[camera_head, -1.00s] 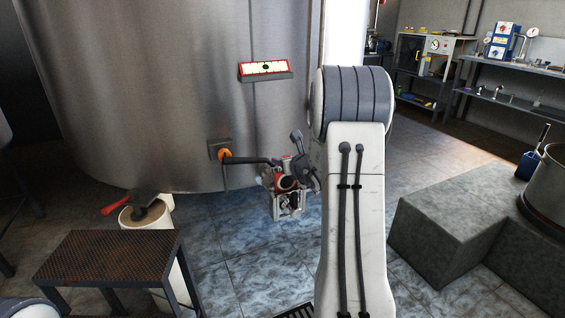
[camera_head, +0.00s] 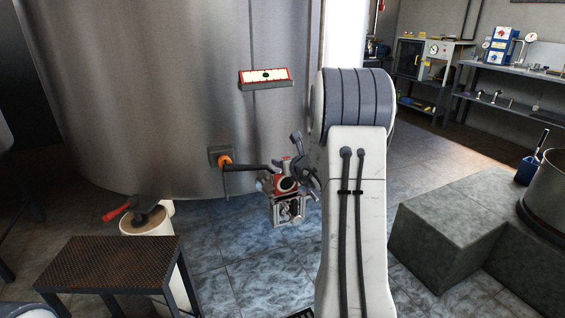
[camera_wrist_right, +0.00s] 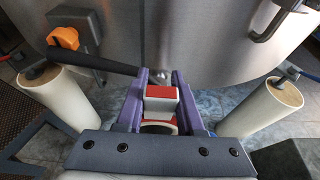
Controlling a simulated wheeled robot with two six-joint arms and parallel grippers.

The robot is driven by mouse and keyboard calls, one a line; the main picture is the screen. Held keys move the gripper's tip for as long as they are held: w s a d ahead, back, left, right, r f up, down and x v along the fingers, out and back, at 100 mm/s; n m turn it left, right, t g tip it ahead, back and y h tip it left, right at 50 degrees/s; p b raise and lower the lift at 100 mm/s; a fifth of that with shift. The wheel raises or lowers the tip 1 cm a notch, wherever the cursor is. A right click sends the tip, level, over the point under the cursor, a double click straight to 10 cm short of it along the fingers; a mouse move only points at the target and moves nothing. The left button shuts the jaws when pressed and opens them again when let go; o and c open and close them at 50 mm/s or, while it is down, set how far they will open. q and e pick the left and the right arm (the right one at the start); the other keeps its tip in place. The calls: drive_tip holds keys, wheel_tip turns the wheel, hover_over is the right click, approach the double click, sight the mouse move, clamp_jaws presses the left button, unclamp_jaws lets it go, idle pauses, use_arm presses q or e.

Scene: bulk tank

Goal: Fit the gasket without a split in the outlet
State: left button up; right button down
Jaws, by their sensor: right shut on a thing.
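My right gripper (camera_head: 289,208) hangs in front of the tank's lower wall in the head view. In the right wrist view its purple fingers (camera_wrist_right: 160,100) are shut on a red and white piece (camera_wrist_right: 161,93), with a rounded pale and red part below it. An orange fitting (camera_head: 225,161) with a dark handle sits on the tank wall left of the gripper. The outlet's opening is not clear. My left gripper is out of view.
The steel tank (camera_head: 150,100) fills the back. A dark-topped stool (camera_head: 110,262) and a pale cylinder (camera_head: 145,224) with a red-handled tool on it stand at left. Grey blocks (camera_head: 440,235) stand at right. A workbench (camera_head: 515,75) is farther back.

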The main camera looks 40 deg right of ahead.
sight(286, 184)
drive_tip(key=shift+b, duration=0.35)
drive_tip(key=shift+b, duration=0.65)
idle(1.1)
drive_tip(key=shift+f+b, duration=3.85)
drive_tip(key=shift+b, duration=0.55)
drive_tip(key=shift+c, duration=2.3)
unclamp_jaws()
drive_tip(key=p+v, duration=0.2)
drive_tip(key=v, duration=0.8)
drive_tip(key=shift+s+r, duration=0.15)
drive_tip(key=shift+s, duration=0.1)
